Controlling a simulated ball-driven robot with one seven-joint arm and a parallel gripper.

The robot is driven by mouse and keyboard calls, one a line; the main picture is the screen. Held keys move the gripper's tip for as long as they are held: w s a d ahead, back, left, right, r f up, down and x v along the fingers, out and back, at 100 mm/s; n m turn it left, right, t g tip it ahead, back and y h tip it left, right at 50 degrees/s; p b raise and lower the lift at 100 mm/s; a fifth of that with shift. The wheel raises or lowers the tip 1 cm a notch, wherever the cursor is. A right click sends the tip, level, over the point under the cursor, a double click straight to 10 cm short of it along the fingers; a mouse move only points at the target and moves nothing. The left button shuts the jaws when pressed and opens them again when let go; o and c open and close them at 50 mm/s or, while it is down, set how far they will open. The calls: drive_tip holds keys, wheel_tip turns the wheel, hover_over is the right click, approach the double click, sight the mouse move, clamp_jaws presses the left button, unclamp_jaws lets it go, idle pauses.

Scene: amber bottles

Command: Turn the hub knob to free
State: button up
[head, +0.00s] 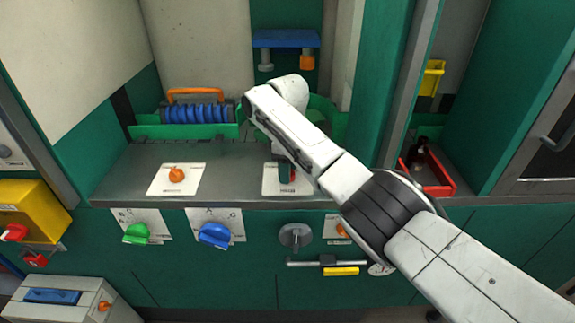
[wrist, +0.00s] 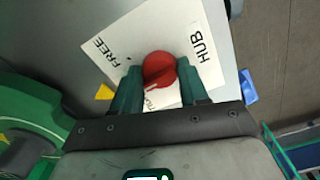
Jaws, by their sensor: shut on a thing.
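The red round knob (wrist: 159,69) sits on a white plate (wrist: 205,35) marked HUB and FREE, with a third label partly hidden by a finger. My gripper (wrist: 158,80) has its two green fingers closed on opposite sides of the knob. In the head view my gripper (head: 284,172) reaches down onto the plate (head: 270,187) on the grey counter. There it hides most of the knob. Which label the knob points at I cannot tell clearly.
An orange knob (head: 176,175) sits on another plate to the left. Green (head: 136,233) and blue (head: 214,235) knobs are on the front panel below. A blue ribbed item (head: 195,113) stands behind. A red tray (head: 440,190) with a dark bottle (head: 420,150) is at right.

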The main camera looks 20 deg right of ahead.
drive_tip(key=m, duration=0.4)
drive_tip(key=shift+m+p, duration=0.3)
drive_tip(key=m, duration=0.5)
drive_tip(key=shift+w+r, duration=0.1)
idle(0.4)
drive_tip(key=o, duration=1)
drive_tip(key=shift+o, duration=0.2)
wheel_tip(320, 180, up, 11)
drive_tip(key=b, duration=0.1)
drive_tip(key=shift+f, duration=0.2)
